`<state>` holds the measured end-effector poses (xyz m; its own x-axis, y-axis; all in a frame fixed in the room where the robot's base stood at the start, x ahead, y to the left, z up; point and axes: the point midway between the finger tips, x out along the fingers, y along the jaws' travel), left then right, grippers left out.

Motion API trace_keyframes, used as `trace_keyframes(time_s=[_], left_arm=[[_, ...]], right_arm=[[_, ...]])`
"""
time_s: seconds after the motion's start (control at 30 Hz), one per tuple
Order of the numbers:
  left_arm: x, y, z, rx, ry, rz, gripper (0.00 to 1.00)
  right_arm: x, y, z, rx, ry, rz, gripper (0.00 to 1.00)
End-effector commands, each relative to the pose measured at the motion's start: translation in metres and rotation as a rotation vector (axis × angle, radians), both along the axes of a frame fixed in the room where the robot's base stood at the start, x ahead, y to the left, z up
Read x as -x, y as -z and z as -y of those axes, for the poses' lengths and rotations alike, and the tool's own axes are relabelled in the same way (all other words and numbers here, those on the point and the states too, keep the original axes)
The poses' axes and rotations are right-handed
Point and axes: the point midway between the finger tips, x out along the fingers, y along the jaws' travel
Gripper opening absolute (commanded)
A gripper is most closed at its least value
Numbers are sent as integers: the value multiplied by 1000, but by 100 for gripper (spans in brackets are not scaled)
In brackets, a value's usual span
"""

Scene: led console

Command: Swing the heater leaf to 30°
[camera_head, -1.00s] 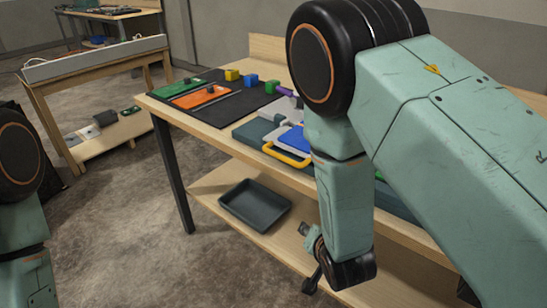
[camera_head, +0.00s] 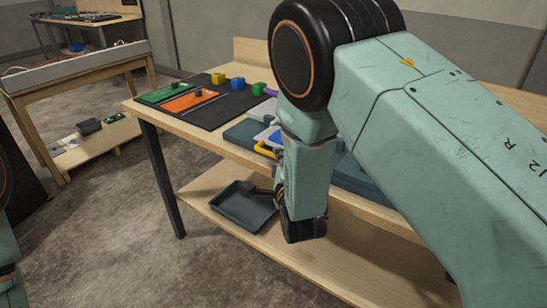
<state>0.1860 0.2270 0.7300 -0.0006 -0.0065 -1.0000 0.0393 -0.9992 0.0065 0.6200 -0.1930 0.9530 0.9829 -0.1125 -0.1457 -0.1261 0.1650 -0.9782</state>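I cannot make out a heater leaf or its angle in the camera_head view. My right arm fills the right half and hides part of the workbench. My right gripper (camera_head: 272,193) hangs low in front of the bench's lower shelf, mostly behind its own wrist. A dark fingertip shows against the dark tray (camera_head: 235,212); I cannot tell whether it touches it. Its opening cannot be judged. My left arm shows only as a sliver at the left edge, with its gripper outside the picture.
The workbench (camera_head: 185,132) carries a black mat (camera_head: 212,111) with green (camera_head: 160,92) and orange (camera_head: 190,101) panels and small coloured blocks. A blue case with a yellow handle (camera_head: 265,149) is partly hidden. Another table (camera_head: 75,75) stands left. Floor between them is clear.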

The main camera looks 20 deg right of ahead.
Motion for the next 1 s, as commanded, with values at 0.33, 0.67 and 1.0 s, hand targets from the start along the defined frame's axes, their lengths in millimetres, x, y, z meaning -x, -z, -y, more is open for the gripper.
trace_keyframes(time_s=[0.33,0.67,1.0], left_arm=[[0,4,0,0,0,0,0],[0,4,0,0,0,0,0],[0,5,0,0,0,0,0]], right_arm=[[-39,7,2,2,-2,-2,36],[-43,7,1,3,-3,-3,36],[-43,7,1,3,-3,-3,12]])
